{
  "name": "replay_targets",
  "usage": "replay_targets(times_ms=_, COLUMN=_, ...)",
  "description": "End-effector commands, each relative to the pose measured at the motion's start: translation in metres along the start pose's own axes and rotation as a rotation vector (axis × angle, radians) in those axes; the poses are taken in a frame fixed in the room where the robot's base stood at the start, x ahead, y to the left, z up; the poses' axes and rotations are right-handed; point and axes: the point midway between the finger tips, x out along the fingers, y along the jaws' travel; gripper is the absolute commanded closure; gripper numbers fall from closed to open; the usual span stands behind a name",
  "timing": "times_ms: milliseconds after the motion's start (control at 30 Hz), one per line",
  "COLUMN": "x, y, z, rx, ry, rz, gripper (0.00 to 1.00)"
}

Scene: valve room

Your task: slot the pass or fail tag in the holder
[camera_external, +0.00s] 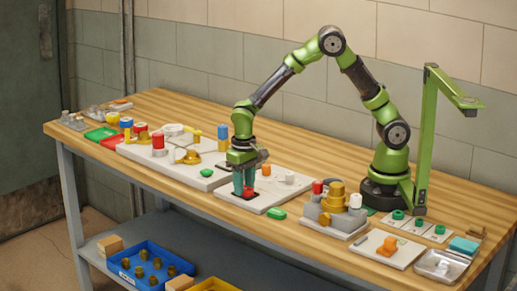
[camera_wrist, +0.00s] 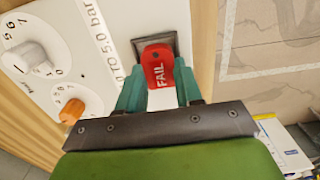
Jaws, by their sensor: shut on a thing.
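A red tag marked FAIL (camera_wrist: 158,69) stands between the two teal fingers of my gripper (camera_wrist: 157,92) in the wrist view. The fingers are shut on it. The dark square holder (camera_wrist: 124,55) lies right behind the tag, on the white panel; the tag overlaps it in this view. I cannot tell how deep the tag sits in the holder or whether it only hovers over it. In the external view my gripper (camera_external: 244,186) points straight down over the dark holder (camera_external: 236,196) at the panel's front left; the tag is mostly hidden by the fingers there. No PASS tag is readable.
The white panel (camera_wrist: 60,15) carries a white dial knob (camera_wrist: 27,56) and an orange knob (camera_wrist: 72,111). A green piece (camera_external: 277,213) lies just in front of it. A larger board (camera_external: 200,178) with valves stands left, a grey block with a yellow fitting (camera_external: 333,200) right.

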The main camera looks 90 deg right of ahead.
Motion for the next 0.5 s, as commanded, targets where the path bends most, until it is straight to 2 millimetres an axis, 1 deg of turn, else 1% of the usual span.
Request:
replay_targets(times_ms=33, x=0.0027, y=0.0004, z=0.0002, rx=-0.001, ry=0.000, rz=0.002, gripper=0.94)
replay_targets(times_ms=367, x=0.0050, y=0.0006, z=0.0003, rx=-0.003, ry=-0.001, rz=0.003, gripper=0.94)
replay_targets(times_ms=400, x=0.0050, y=0.0006, z=0.0004, rx=-0.003, ry=-0.001, rz=0.003, gripper=0.59)
replay_targets(times_ms=467, x=0.0050, y=0.0007, z=0.0004, rx=-0.003, ry=-0.001, rz=0.003, gripper=0.50)
replay_targets(times_ms=500, x=0.0051, y=0.0007, z=0.0005, rx=-0.003, ry=-0.001, rz=0.003, gripper=0.44)
